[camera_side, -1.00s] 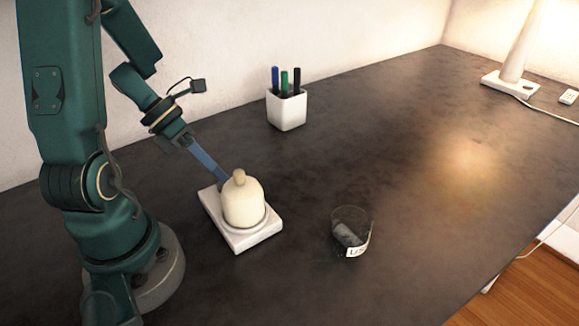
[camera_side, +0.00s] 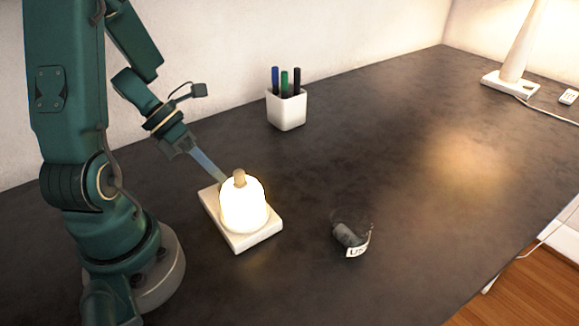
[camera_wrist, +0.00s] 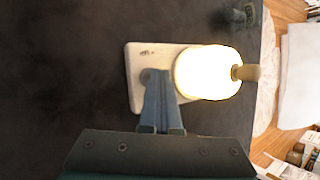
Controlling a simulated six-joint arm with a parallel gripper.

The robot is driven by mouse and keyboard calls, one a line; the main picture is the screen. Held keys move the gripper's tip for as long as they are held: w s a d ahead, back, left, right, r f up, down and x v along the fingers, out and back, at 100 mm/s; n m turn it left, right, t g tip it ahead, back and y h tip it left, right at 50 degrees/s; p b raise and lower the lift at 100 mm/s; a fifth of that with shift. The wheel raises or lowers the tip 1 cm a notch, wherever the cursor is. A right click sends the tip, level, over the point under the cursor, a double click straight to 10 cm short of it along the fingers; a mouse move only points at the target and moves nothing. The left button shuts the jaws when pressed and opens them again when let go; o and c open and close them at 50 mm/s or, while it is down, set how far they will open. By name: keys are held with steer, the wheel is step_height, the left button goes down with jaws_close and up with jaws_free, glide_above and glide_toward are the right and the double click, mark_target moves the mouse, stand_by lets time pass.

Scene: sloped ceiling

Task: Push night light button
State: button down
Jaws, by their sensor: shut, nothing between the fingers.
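The night light (camera_side: 243,205) stands upright on its white square base (camera_side: 246,241), and its dome glows bright. A tan knob tops the dome. In the wrist view the glowing dome (camera_wrist: 207,72) lies right of my fingertips, and the base (camera_wrist: 135,60) shows beneath them. A round button (camera_wrist: 148,76) on the base shows partly at my fingertips. My gripper (camera_side: 221,178) is shut and empty, its blue fingers angled down to the base behind the dome. In the wrist view my gripper (camera_wrist: 158,78) covers part of the button. I cannot tell whether it is touching the button.
A white cup with several pens (camera_side: 287,108) stands behind, near the wall. A clear tumbler with a label (camera_side: 352,238) is right of the night light. A lamp (camera_side: 511,80) stands at the back right. The dark table (camera_side: 400,150) is clear between them.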

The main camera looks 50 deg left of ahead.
steer(key=shift+r, duration=0.45)
stand_by(0.4)
step_height(320, 180, up, 6)
stand_by(0.6)
